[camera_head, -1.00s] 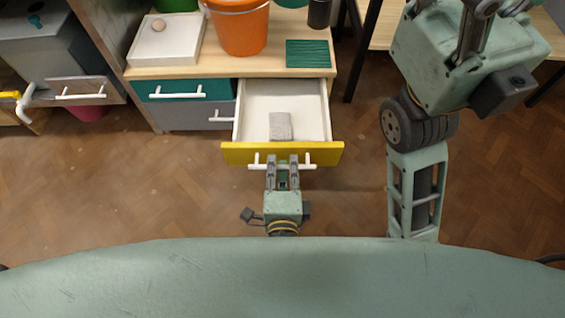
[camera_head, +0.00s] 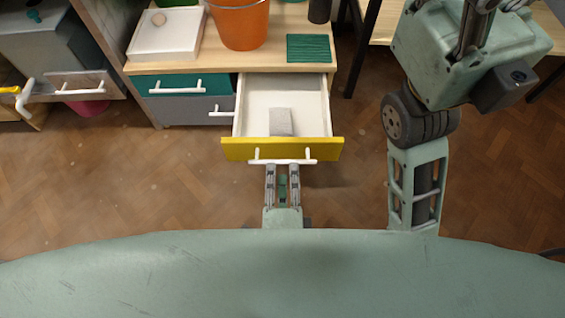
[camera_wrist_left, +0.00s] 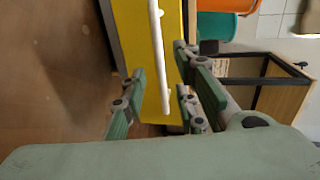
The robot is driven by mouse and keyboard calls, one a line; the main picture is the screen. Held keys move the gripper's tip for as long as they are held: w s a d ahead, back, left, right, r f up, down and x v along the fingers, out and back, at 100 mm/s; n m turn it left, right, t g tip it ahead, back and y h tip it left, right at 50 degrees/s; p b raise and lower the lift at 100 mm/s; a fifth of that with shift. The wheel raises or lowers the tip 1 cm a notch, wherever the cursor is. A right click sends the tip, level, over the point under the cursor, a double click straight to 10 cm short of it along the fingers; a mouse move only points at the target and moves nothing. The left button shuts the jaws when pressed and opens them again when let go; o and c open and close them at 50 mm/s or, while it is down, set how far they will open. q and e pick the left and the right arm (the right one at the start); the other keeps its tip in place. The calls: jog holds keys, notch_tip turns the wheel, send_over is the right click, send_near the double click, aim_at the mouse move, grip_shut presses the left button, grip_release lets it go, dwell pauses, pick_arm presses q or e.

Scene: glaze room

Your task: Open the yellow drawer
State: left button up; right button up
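The yellow drawer (camera_head: 235,150) is pulled out of the cabinet, showing its white inside with a grey block (camera_head: 281,122) near the front. Its white bar handle (camera_head: 283,161) faces me. My left gripper (camera_head: 282,172) is just in front of the handle, fingers apart and nothing seen held. In the left wrist view, the yellow front (camera_wrist_left: 140,40) and white handle (camera_wrist_left: 158,50) lie between the spread fingers of my left gripper (camera_wrist_left: 160,98); contact cannot be told. My right gripper (camera_head: 470,55) is raised at upper right, its fingertips cut off by the frame.
The cabinet (camera_head: 275,57) has a teal drawer (camera_head: 165,86) and a grey drawer (camera_head: 180,110), both shut, to the left. On top are a white tray (camera_head: 180,45), an orange bucket (camera_head: 240,25) and a green ribbed mat (camera_head: 308,48). Open floor lies left and right.

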pick_arm(q)
jog(key=s+r, duration=0.1)
jog(key=s, duration=0.5)
jog(key=shift+s+r, duration=0.15)
jog(key=shift+s, duration=0.15)
jog(key=shift+w, duration=0.1)
